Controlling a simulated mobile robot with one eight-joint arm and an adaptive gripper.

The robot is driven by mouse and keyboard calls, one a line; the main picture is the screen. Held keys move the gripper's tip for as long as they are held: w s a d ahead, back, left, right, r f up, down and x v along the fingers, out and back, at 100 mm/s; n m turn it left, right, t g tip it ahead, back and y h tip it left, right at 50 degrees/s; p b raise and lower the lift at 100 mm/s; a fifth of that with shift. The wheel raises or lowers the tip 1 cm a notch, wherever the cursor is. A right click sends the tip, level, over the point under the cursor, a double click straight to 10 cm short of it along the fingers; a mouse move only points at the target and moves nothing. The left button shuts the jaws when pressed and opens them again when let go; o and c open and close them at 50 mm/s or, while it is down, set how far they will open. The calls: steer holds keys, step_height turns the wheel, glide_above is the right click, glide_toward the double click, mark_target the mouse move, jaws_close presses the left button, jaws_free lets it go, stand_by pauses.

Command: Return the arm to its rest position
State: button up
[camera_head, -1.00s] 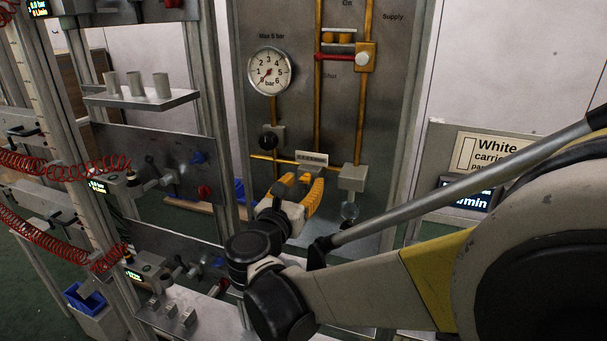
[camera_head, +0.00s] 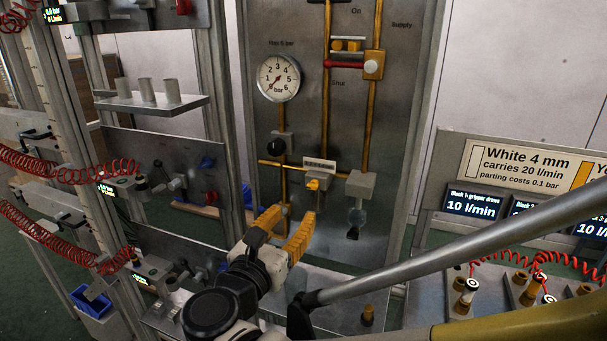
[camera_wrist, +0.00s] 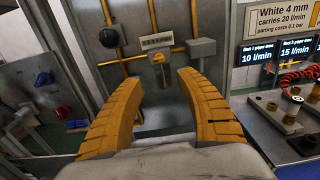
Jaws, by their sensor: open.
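My gripper (camera_head: 283,235) is open and empty, with two ribbed yellow fingers. In the head view it is low in front of the grey pipe panel, below the small valve block with a yellow tip (camera_head: 318,178). In the wrist view my gripper (camera_wrist: 157,110) shows its fingers spread wide, with the panel (camera_wrist: 157,105) between and beyond them. Nothing is between the fingers. My arm reaches in from the lower right.
The panel carries a pressure gauge (camera_head: 279,78) and a red-handled valve (camera_head: 344,65). A rack with red coiled hoses (camera_head: 65,170) and a shelf of cups (camera_head: 150,100) stands at left. At right is a bench with fittings (camera_head: 466,297) below a sign (camera_head: 525,165) and displays.

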steer(key=s+d+f+m+g, duration=0.1)
steer(key=d+f+m+g, duration=0.2)
steer(key=d+m, duration=0.4)
steer(key=s+d+f+m+g, duration=0.1)
steer(key=d+f+m+g, duration=0.25)
steer(key=d, duration=0.55)
steer(key=s+d+f+m+g+y+b, duration=0.1)
steer(key=s+d+f+m+y, duration=0.2)
steer(key=s+m, duration=0.4)
steer(key=s+d+f+m+g+y, duration=0.2)
steer(key=s+m, duration=0.5)
steer(key=m, duration=0.7)
steer(key=shift+s+d+f+y+b, duration=0.15)
steer(key=shift+d+f+y+b, duration=0.35)
steer(key=shift+f, duration=0.4)
steer(key=shift+d+m, duration=0.1)
steer(key=shift+m, duration=0.15)
